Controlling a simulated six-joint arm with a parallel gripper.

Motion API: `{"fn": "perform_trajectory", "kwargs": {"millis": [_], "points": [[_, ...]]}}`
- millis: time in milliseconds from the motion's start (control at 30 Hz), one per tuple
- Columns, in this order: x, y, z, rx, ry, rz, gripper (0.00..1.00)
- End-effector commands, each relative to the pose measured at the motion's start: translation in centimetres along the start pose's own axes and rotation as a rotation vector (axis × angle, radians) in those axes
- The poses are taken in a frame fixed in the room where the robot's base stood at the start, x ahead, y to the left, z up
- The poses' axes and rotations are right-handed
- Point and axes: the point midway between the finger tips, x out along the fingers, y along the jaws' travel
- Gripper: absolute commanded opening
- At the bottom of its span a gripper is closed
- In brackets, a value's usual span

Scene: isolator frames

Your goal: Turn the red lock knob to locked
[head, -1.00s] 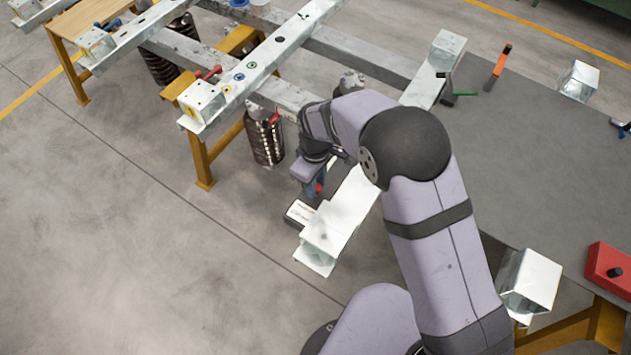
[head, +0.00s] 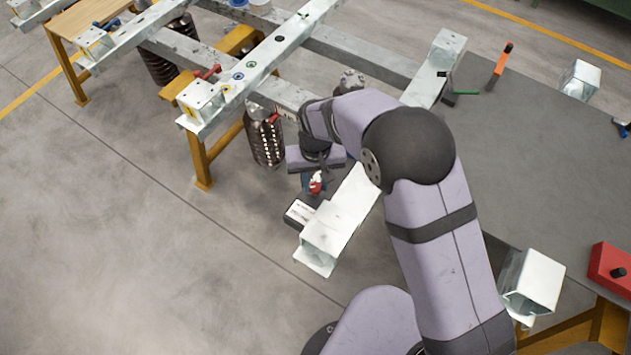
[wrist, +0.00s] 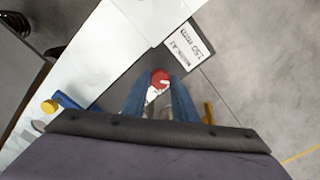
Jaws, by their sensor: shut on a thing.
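The red lock knob (wrist: 160,80) shows in the wrist view between the blue fingertips of my gripper (wrist: 160,97). A white mark is on its near side. In the head view the knob (head: 316,184) is a small red and white spot under my gripper (head: 314,178), beside the pale steel beam. My gripper is shut on the knob from above. The fingers hide the knob's sides, and I cannot read its position.
A white label plate (head: 299,213) with black text lies next to the knob. The pale steel beam (head: 340,215) runs alongside. A ribbed dark insulator (head: 265,140) stands behind to the left. Open floor lies at left.

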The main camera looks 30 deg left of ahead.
Motion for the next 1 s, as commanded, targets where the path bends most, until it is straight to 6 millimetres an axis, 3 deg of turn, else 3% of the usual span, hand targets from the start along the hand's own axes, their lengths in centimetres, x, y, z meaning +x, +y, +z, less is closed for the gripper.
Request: {"fn": "perform_trajectory", "kwargs": {"millis": [1000], "points": [[-0.1, 0.0, -0.09, 0.948, 0.002, -0.001, 0.04]]}}
